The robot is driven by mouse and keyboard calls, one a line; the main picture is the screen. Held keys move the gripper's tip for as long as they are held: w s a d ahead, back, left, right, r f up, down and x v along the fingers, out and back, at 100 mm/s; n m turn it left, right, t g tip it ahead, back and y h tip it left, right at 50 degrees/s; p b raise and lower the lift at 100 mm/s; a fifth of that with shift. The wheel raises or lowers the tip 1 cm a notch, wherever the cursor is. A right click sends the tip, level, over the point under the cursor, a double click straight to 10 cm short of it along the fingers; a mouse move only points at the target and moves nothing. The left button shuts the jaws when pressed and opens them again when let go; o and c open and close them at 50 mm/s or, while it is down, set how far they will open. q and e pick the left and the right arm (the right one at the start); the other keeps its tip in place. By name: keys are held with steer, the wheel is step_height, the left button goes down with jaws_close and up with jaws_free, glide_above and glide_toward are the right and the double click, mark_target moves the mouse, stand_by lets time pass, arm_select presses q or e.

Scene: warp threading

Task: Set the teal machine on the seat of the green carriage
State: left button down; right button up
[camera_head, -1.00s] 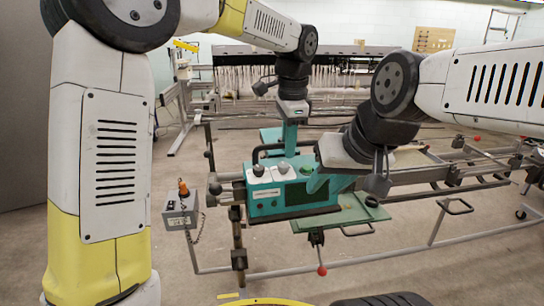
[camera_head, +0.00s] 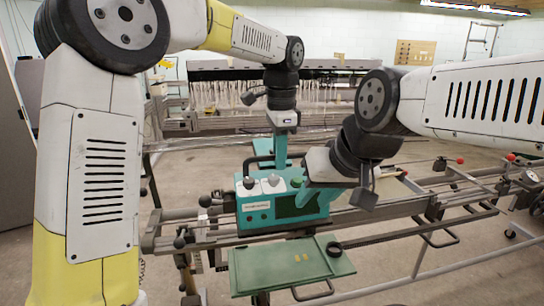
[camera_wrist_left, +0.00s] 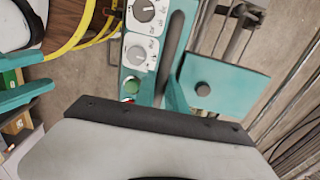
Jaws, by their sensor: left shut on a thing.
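The teal machine (camera_head: 257,216), a box with knobs on top and a dark front panel, is at the centre of the head view. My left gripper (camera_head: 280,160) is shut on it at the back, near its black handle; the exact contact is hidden. My right gripper (camera_head: 303,198) is at the machine's front right; its jaw opening is hidden. The green carriage (camera_head: 260,266) shows a flat green plate in front of and lower than the machine. I cannot tell whether the machine touches anything beneath it. The left wrist view shows the machine's knob panel (camera_wrist_left: 140,48).
Grey rails (camera_head: 400,207) run across under and beside the machine, with red-knobbed levers at the right. A loom with hanging threads (camera_head: 225,95) stands behind. Bare floor shows at front right.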

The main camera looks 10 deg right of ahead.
arm_select(q)
steer(key=shift+f, duration=6.8)
steer(key=shift+s+f, duration=0.15)
steer(key=shift+a+f+g+y, duration=0.1)
steer(key=shift+f+g+y, duration=0.15)
steer(key=shift+g+y, duration=0.7)
steer(key=shift+g+h, duration=0.25)
steer(key=shift+f, duration=0.1)
steer(key=shift+s+a+f+g+y, duration=0.15)
steer(key=shift+g+y, duration=0.1)
steer(key=shift+g, duration=0.35)
steer(key=shift+d+f+g+y, duration=0.15)
steer(key=shift+g+y, duration=0.1)
steer(key=shift+g, duration=0.35)
